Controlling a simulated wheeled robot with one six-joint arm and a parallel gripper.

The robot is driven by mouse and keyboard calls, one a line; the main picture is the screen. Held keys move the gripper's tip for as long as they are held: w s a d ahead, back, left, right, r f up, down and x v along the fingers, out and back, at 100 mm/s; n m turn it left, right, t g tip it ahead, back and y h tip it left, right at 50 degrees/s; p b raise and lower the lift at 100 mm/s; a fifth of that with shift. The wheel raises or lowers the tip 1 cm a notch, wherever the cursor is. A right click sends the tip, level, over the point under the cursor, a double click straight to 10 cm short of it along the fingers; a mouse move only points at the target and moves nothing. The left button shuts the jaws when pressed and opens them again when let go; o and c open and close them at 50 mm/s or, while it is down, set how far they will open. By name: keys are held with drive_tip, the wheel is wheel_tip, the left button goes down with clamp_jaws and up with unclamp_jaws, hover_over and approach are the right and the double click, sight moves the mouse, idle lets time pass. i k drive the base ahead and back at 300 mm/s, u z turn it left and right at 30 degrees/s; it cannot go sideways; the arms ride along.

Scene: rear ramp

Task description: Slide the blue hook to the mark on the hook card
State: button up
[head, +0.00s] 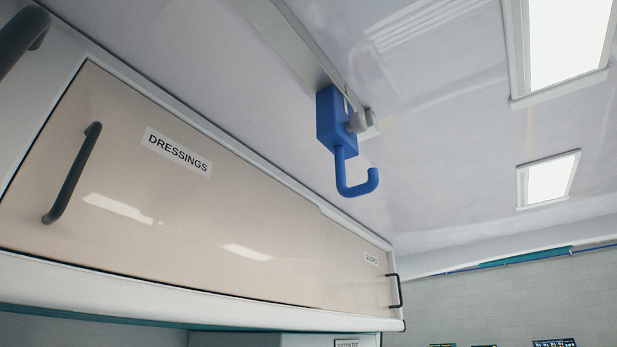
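The blue hook (338,125) hangs from a pale metal rail (295,40) on the ceiling. It has a blue block at the top and a J-shaped hook below, with its open end turned to the right. A grey knob (360,121) sits on the right side of the block. The hook is near the end of the rail that shows. I cannot make out the hook card or its mark in this view. My gripper is not in view.
A beige overhead cabinet labelled DRESSINGS (179,152) runs along the left, with dark handles (72,173) sticking out. A smaller label (371,259) is near its far end. Two lit ceiling panels (566,45) are at the right. The space right of the hook looks clear.

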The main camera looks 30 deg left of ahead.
sight(333, 110)
drive_tip(key=u, duration=0.05)
drive_tip(key=k, duration=0.7)
drive_tip(key=u, duration=0.8)
